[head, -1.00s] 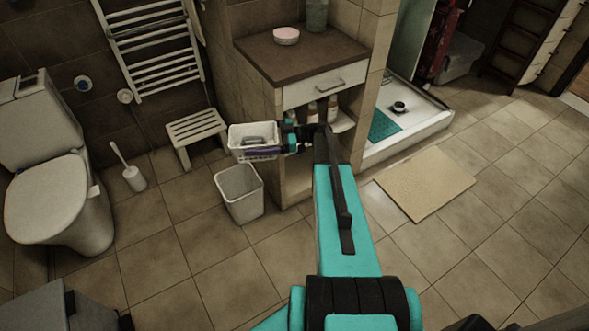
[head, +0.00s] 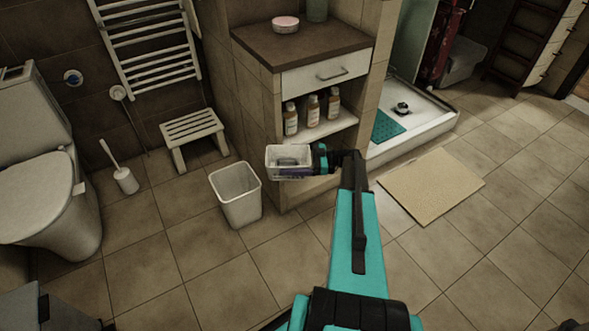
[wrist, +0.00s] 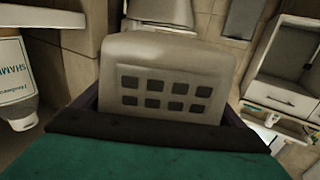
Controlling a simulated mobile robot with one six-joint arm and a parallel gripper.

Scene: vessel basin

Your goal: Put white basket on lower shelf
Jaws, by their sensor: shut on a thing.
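The white basket (head: 288,151), a small open box, hangs in the air in front of the lower part of the cabinet. My gripper (head: 312,164) is shut on its right end in the head view. In the wrist view the basket's wall (wrist: 165,62) with rows of square holes fills the middle, between the dark jaws (wrist: 165,118). Something grey lies inside the basket. The cabinet's open shelf (head: 338,124) holds several brown bottles. The space below this shelf is mostly hidden behind the basket and my arm.
A white waste bin (head: 236,196) stands on the floor left of the cabinet. A white stool (head: 193,131) is behind it. A drawer (head: 325,74) is shut above the bottles. A beige mat (head: 430,186) lies right. Floor in front is clear.

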